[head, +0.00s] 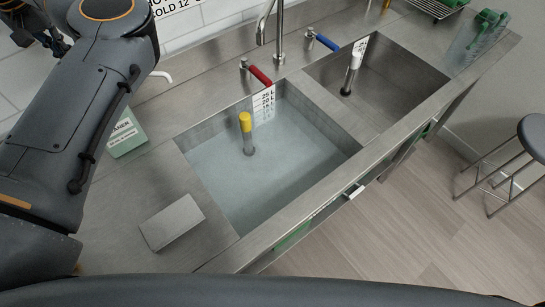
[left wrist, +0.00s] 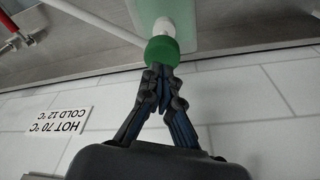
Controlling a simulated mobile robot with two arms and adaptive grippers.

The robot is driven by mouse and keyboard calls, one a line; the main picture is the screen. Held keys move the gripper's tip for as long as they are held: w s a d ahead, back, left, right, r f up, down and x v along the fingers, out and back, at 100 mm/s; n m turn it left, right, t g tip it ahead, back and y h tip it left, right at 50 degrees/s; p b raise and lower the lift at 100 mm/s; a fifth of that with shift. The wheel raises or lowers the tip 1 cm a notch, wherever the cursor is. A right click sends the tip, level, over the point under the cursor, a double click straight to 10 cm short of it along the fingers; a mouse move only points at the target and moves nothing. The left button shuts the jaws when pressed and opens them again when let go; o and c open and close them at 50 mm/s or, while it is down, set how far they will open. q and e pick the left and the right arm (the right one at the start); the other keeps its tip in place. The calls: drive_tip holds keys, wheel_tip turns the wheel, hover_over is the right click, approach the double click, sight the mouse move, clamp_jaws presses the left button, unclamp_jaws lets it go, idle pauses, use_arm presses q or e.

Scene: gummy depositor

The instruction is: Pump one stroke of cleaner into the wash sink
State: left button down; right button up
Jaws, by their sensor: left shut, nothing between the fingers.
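The cleaner bottle (head: 125,137) is pale green with a partly visible label and stands on the counter left of the water-filled sink. My left arm hides part of it. Its white spout (head: 161,75) shows beside my arm. In the left wrist view, the green pump top (left wrist: 162,50) sits above a white neck on the pale green bottle (left wrist: 190,14). My left gripper (left wrist: 160,70) is shut and empty, its fingertips at the green top; touching seems likely but is unclear. The wash sink (head: 208,127) holds water and a yellow-topped standpipe (head: 246,124). My right gripper is not in view.
A grey block (head: 172,222) lies on the counter before the sink. A red lever (head: 260,76), blue lever (head: 328,42) and tap (head: 280,35) stand behind. A second basin (head: 395,70) is right. A stool (head: 533,135) stands on the floor.

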use_arm(q)
drive_tip(key=shift+f, duration=0.15)
idle(0.5)
drive_tip(key=shift+f+b, duration=0.3)
drive_tip(key=shift+b, duration=0.05)
drive_tip(key=shift+f+b, duration=0.6)
drive_tip(key=shift+f, duration=0.15)
drive_tip(key=shift+f+b, duration=0.7)
drive_tip(key=shift+f, duration=0.25)
drive_tip(key=shift+r, duration=0.2)
drive_tip(key=shift+r+p, duration=1.05)
drive_tip(key=shift+r, duration=0.85)
